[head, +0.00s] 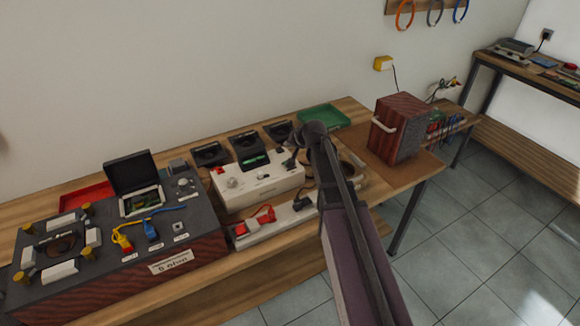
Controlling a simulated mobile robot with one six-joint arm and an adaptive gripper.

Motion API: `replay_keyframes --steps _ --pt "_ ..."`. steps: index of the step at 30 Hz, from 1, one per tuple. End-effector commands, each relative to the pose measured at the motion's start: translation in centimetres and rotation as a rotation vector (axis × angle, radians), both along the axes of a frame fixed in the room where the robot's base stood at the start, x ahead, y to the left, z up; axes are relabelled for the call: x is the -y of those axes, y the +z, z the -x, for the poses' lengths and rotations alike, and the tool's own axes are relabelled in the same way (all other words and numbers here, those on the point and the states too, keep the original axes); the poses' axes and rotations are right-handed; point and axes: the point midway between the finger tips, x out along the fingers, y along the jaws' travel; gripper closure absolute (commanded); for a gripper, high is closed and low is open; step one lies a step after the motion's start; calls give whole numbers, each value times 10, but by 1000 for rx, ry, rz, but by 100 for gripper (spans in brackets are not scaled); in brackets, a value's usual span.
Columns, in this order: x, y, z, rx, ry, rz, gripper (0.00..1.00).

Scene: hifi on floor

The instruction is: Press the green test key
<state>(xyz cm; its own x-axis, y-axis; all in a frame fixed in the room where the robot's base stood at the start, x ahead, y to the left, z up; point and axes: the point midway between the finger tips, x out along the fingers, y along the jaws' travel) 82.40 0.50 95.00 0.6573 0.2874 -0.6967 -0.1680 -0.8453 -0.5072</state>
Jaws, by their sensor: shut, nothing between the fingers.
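A white instrument box (285,181) stands on the wooden bench in the head view. It has a dark panel with a green lit area (255,161), a small red part at its upper left and a round knob (232,183). I cannot make out a separate green test key; it may be too small or hidden behind my arm. My gripper (290,164) is small and dark in this view, at the right end of the box. It is shut and empty. I cannot tell whether it touches the box.
A dark console (110,268) with cables stands at left. A power strip (275,226) lies in front of the white box, dark holders behind it. A green tray (322,118) and red-brown cabinet (397,130) are at right. My arm hides part of the bench.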

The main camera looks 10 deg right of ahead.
Motion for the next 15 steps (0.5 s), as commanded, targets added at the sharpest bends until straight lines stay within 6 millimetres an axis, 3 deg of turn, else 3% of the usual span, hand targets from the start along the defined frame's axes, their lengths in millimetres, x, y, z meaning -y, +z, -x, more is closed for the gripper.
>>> replay_keyframes --steps 15 --pt "-1 -45 0 0 1 1 100"
